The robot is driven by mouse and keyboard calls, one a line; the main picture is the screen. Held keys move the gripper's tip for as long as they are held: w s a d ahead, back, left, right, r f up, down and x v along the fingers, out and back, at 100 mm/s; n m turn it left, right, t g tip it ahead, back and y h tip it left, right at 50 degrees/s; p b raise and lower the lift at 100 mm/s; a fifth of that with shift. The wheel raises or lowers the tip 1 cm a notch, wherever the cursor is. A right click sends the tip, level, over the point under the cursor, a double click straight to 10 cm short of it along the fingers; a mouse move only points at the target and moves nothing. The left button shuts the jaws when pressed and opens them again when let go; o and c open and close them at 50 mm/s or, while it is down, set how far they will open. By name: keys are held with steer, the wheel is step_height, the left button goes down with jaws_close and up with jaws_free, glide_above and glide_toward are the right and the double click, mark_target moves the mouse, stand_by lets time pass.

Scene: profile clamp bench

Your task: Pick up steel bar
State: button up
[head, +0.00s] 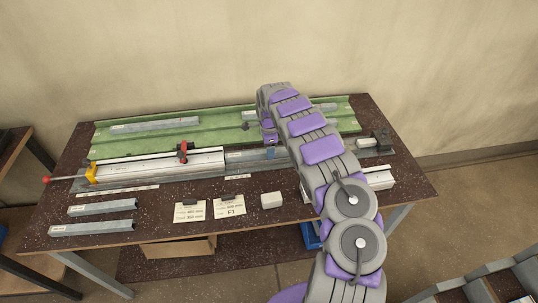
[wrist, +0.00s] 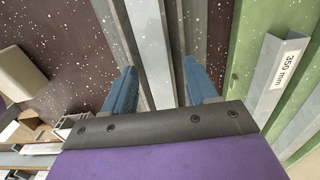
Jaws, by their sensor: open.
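My gripper (wrist: 161,88) is open, with its two blue fingers spread. A long grey steel bar (wrist: 150,50) runs between and beyond the fingers in the wrist view. The fingers stand to either side of it, and I cannot tell whether they touch it. In the head view my gripper (head: 270,153) is over the clamp rail in mid-bench, with my arm hiding part of it. Another steel bar, labelled 350 mm (wrist: 272,75), lies on the green tray at right in the wrist view. Two more bars (head: 102,208) (head: 92,228) lie at the front left.
The green tray (head: 115,140) at the back holds a bar (head: 155,125) at left. The clamp rail (head: 150,165) carries a red-handled clamp (head: 183,150) and a yellow end block (head: 91,172).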

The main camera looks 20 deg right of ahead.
jaws_close()
stand_by(0.4)
